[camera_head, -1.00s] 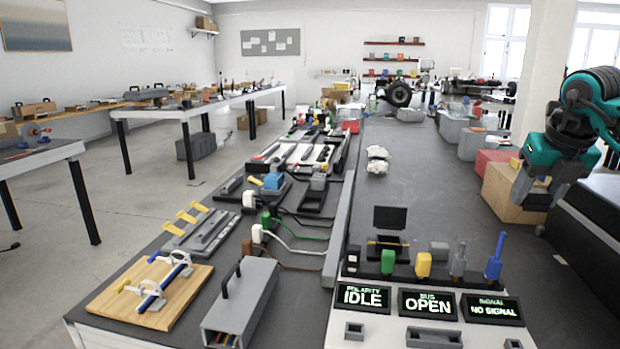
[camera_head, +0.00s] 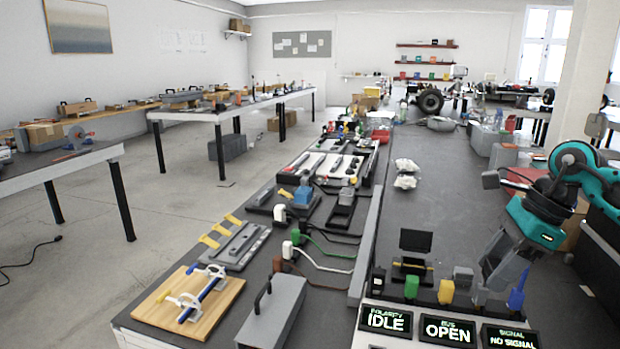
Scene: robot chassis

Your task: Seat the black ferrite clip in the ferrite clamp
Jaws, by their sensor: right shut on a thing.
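My right gripper (camera_head: 489,284) reaches down from the right to the row of coloured connectors behind the display panel. Its fingers are shut at the grey connector (camera_head: 478,293), which they partly hide. I cannot make out a black ferrite clip or a ferrite clamp for certain. A small black block (camera_head: 378,281) stands at the left end of the row. My left gripper is not in view.
Green (camera_head: 411,287), yellow (camera_head: 446,292) and blue (camera_head: 517,298) connectors flank the gripper. A black stand (camera_head: 415,241) is behind them. A grey box (camera_head: 272,315) with a handle and several cables lie left of the raised divider (camera_head: 366,250). The dark bench top behind is mostly clear.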

